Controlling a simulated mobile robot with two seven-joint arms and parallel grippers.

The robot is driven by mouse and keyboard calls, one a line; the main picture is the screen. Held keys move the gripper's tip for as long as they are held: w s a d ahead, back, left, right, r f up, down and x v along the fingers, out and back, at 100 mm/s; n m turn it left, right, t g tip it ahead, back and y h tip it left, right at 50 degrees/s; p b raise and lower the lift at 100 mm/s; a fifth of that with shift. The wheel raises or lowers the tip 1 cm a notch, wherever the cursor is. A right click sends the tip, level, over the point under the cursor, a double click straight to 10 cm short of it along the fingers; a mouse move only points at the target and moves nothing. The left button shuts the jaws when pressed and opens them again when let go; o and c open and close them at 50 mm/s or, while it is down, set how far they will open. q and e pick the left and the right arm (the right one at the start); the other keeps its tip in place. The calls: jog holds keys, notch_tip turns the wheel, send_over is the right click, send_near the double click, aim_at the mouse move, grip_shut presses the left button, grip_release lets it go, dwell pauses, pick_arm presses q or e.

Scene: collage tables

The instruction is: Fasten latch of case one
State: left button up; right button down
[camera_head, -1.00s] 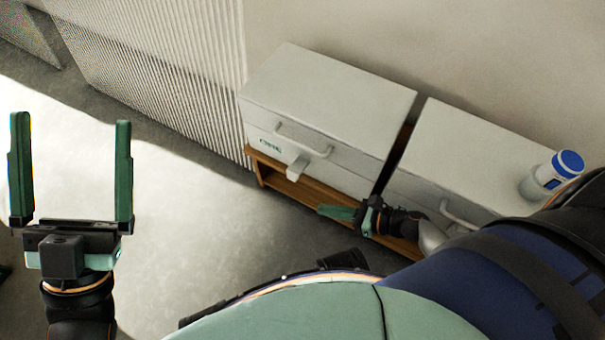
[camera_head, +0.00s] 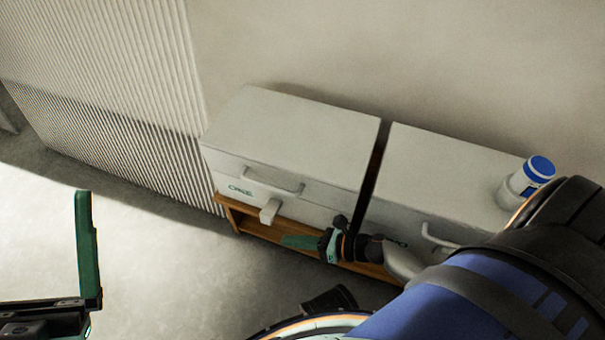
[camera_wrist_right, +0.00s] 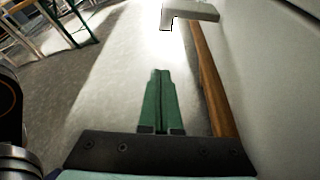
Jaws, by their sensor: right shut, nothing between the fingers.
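A pale grey case (camera_head: 290,140) with a handle and green lettering stands on the left of a low wooden shelf. Its pale latch (camera_head: 269,211) sticks out from the lower front, below the handle. The latch also shows at the top of the right wrist view (camera_wrist_right: 190,12). My right gripper (camera_head: 284,241) is shut and empty, below and slightly right of the latch in the head view, apart from it. Its green fingers (camera_wrist_right: 160,75) lie together in the wrist view. My left gripper is open at the lower left; only one finger (camera_head: 88,250) shows.
A second grey case (camera_head: 455,165) stands to the right across a narrow gap, with a blue-capped white bottle (camera_head: 526,182) on top. The wooden shelf edge (camera_wrist_right: 207,75) runs close beside my right fingers. Open floor (camera_head: 150,240) lies in front.

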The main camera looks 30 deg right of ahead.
aim_at(271, 212)
pick_arm(q)
jog(key=shift+d+f+b, duration=0.15)
jog(key=shift+f+b, duration=0.6)
jog(key=shift+f, duration=0.45)
pick_arm(e)
jog(key=shift+w+a+r, duration=0.35)
jog(key=shift+w+a, duration=0.05)
jog(key=shift+w, duration=0.3)
jog(key=shift+w+a+r, duration=0.35)
jog(key=shift+w+a, duration=0.05)
jog(key=shift+w, duration=0.35)
jog(key=shift+w+a+r, duration=0.35)
jog(key=shift+w+a, duration=0.05)
jog(key=shift+w, duration=0.3)
